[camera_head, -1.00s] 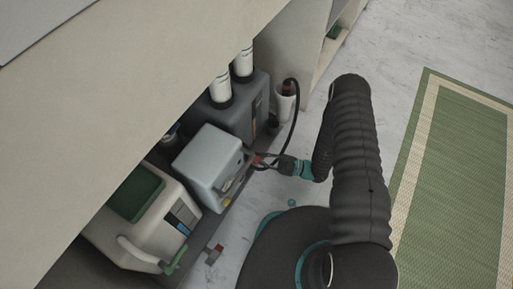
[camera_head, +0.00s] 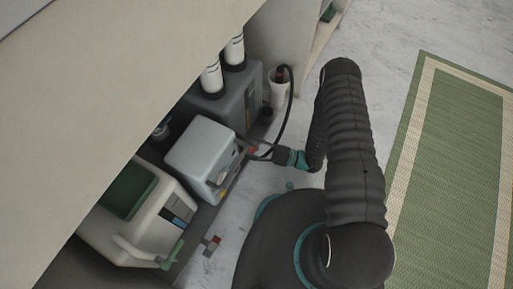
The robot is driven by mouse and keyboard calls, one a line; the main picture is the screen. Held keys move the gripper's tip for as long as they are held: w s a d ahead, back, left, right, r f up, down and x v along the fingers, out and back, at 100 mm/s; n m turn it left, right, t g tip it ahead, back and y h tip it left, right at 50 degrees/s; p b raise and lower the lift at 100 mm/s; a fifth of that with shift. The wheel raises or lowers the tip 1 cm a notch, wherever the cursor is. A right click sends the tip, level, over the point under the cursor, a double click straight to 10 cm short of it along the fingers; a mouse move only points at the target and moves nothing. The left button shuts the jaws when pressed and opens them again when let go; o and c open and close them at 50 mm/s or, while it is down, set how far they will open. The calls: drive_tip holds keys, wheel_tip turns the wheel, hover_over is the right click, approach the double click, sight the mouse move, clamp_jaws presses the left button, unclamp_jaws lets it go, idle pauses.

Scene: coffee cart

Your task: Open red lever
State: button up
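A small red part (camera_head: 252,150), which looks like the red lever, shows at the right front of the light grey box-shaped machine (camera_head: 199,150). My gripper (camera_head: 257,152) is at this red part, pointing left towards the machine's front. The fingers are small and dark here, and the red part shows by their tips. I cannot tell whether they touch it or are closed around it. A second small red piece (camera_head: 216,240) shows lower down, near the front edge of the shelf.
A cream machine with a green lid (camera_head: 129,193) stands at left. A dark grey grinder (camera_head: 227,98) stands behind, with a white cup (camera_head: 279,92) and black cable beside it. The cream counter top (camera_head: 90,90) overhangs them. A green mat (camera_head: 460,160) lies on open floor at right.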

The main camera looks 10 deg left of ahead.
idle(0.3)
drive_tip(key=r+v, duration=0.2)
drive_tip(key=v, duration=1.4)
drive_tip(key=shift+d+r, duration=0.35)
drive_tip(key=shift+d, duration=0.3)
